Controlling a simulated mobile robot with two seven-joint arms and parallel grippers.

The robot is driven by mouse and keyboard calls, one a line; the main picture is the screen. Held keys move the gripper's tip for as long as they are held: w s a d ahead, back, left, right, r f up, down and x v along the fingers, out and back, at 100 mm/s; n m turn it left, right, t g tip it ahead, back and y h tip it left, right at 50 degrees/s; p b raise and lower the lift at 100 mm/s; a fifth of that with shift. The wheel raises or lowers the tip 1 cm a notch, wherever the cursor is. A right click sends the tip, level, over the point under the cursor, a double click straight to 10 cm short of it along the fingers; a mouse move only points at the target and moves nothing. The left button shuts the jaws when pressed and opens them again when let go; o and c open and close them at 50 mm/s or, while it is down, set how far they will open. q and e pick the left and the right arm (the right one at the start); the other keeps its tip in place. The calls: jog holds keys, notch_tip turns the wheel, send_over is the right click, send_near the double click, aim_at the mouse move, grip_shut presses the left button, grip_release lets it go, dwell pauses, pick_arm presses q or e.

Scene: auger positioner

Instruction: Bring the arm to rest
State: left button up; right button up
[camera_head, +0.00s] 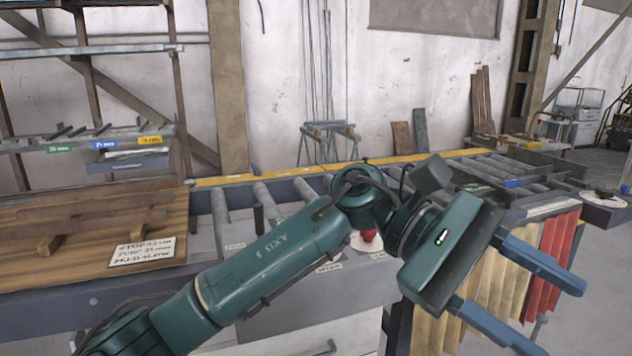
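My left arm (285,245) comes in from the lower left and reaches across the picture, its green links bent at the elbow. My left gripper (548,312) is at the lower right. Its two blue fingers are spread apart with nothing visible between them. It is in front of the yellow and red strips hanging from the conveyor's right end, and seems apart from them. The arm hides part of the roller conveyor (221,212) behind it. My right gripper is not in view.
A wooden board (185,222) with planks and a handwritten card (142,250) lies on the left. A red knob-like part (368,237) shows partly behind my arm. Hanging yellow strips (497,290) and red strips (556,245) are at right. Grey floor (608,262) is clear at far right.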

pick_arm(q)
jog(key=w+a+n+t+h+p, duration=0.1)
jog(key=w+a+n+t+h, duration=0.25)
jog(key=n+h, duration=0.5)
jog(key=w+a+n+t+h, duration=0.25)
jog(key=w+n+h, duration=0.3)
jog(key=n, duration=0.55)
jog(key=w+a+f+n+t+y+p, duration=0.1)
jog(key=w+a+f+n+t+y, duration=0.3)
jog(key=n+t, duration=0.8)
jog(key=w+a+f+n+t+y, duration=0.2)
jog(key=a+f+n+t, duration=0.35)
jog(key=n+t, duration=0.6)
jog(key=s+a+f+n+g+y+p, duration=0.1)
jog(key=a+f+n+y, duration=0.3)
jog(key=f+n+y, duration=0.3)
jog(key=s+a+f+n+g+y, duration=0.1)
jog(key=a+f+n+y, duration=0.35)
jog(key=f+n, duration=0.5)
jog(key=s+a+f+n+g+y+p, duration=0.1)
jog(key=s+a+f+n+g+y, duration=0.3)
jog(key=s+f, duration=1)
jog(key=a+n+g, duration=0.2)
jog(key=a+n, duration=0.1)
jog(key=a, duration=0.1)
jog(key=shift+a+f+n, duration=0.25)
jog(key=shift+n, duration=0.1)
jog(key=shift+s, duration=0.1)
